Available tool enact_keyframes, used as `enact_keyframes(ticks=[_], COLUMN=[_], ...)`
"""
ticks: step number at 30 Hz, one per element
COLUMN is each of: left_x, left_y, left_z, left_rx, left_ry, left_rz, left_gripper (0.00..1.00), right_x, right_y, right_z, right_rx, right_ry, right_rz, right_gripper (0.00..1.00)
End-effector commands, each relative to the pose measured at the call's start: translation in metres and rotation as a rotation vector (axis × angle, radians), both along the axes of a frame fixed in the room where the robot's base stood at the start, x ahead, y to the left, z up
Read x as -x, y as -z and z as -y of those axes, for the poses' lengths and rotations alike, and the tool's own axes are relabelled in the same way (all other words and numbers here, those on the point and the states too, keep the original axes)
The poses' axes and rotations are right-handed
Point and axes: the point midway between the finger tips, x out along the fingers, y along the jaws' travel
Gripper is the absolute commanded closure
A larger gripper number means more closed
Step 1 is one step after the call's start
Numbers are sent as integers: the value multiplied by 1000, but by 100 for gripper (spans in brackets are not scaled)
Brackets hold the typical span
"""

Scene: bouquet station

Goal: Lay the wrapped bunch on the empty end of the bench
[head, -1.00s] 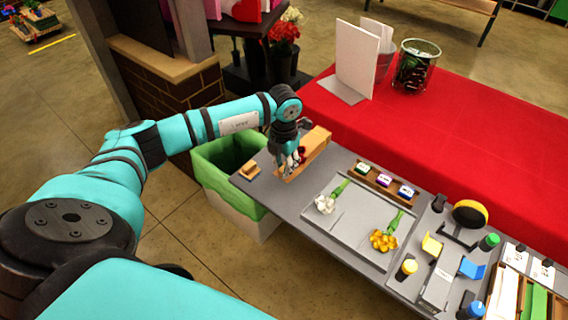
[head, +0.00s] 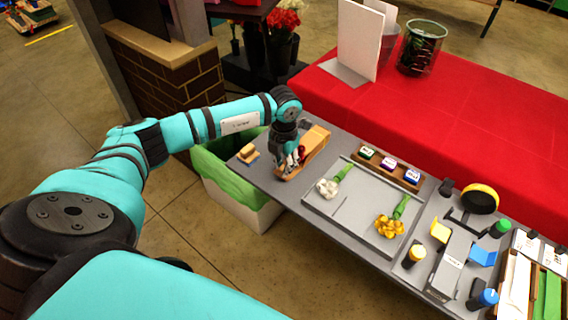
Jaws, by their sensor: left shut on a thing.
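A long tan, paper-like bundle (head: 316,138) with a patch of red near its lower end is at the left end of the grey bench (head: 262,180); it looks like the wrapped bunch. My left gripper (head: 289,165) is shut on it from above and hides part of it. The bundle lies slantwise, low over the bench top; I cannot tell whether it touches. My right gripper is not in view.
A small tan block (head: 247,154) sits at the bench's left corner. To the right is a grey tray (head: 350,212) with a white-flowered bunch (head: 327,188) and a yellow-flowered bunch (head: 390,226). A green-lined bin (head: 225,180) stands beside the bench's left end.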

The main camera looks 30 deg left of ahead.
Motion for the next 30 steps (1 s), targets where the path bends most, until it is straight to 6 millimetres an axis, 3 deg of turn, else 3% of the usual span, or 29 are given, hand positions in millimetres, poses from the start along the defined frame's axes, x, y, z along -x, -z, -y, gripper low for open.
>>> enact_keyframes(ticks=[30], left_x=[3], left_y=[0], left_z=[-5], left_rx=[0], left_ry=[0], left_rz=[2], left_gripper=[100], right_x=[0], right_y=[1], right_z=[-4], right_rx=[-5], right_ry=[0], right_rz=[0], right_gripper=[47])
